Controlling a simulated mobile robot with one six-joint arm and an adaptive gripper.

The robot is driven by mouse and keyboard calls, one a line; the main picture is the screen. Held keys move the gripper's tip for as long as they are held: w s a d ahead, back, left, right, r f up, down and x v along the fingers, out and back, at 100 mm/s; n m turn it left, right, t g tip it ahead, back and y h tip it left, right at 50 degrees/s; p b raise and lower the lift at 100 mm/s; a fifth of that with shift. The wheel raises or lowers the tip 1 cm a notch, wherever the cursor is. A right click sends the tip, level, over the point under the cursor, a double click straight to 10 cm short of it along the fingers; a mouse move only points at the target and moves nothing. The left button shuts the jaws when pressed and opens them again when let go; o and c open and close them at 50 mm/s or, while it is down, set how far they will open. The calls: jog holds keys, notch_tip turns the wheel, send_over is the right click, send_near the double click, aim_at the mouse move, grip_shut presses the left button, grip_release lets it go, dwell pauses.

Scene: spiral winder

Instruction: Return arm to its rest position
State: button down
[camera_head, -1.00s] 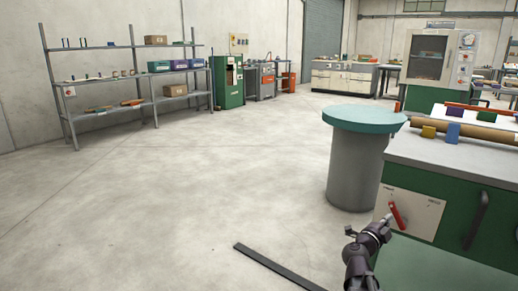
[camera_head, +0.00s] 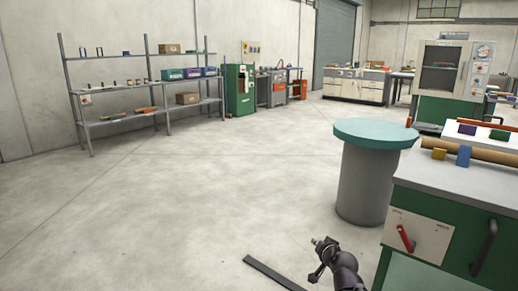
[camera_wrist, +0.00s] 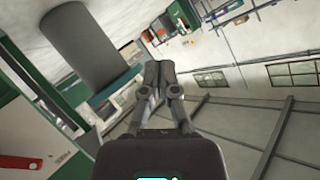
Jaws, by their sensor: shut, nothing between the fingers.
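My gripper (camera_head: 322,247) shows at the bottom of the head view, left of the green machine, above the open floor. In the wrist view my gripper (camera_wrist: 159,64) has its fingers together with nothing between them. The green machine (camera_head: 455,215) has a white panel with a red lever (camera_head: 405,239), and my gripper is apart from it. The red lever also shows at the lower left of the wrist view (camera_wrist: 22,163). The rest of my arm is mostly out of view.
A round table with a teal top (camera_head: 376,132) stands behind the green machine's left side. A dark strip (camera_head: 272,273) lies on the floor beside my arm. Shelves (camera_head: 135,85) stand along the far left wall. The floor in the middle is clear.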

jog(key=s+a+f+n+g+p, duration=0.3)
jog(key=s+a+f+g, duration=0.15)
jog(key=s+g, duration=0.25)
jog(key=s+d+n+g+h+p, duration=0.1)
jog(key=s+d+g+h+p, duration=0.15)
jog(key=s+g, duration=0.6)
notch_tip(320, 180, up, 37)
jog(key=s+t+p, duration=0.2)
jog(key=p, duration=3.6)
jog(key=shift+s+a, duration=0.15)
jog(key=shift+s, duration=0.05)
jog(key=shift+f, duration=0.1)
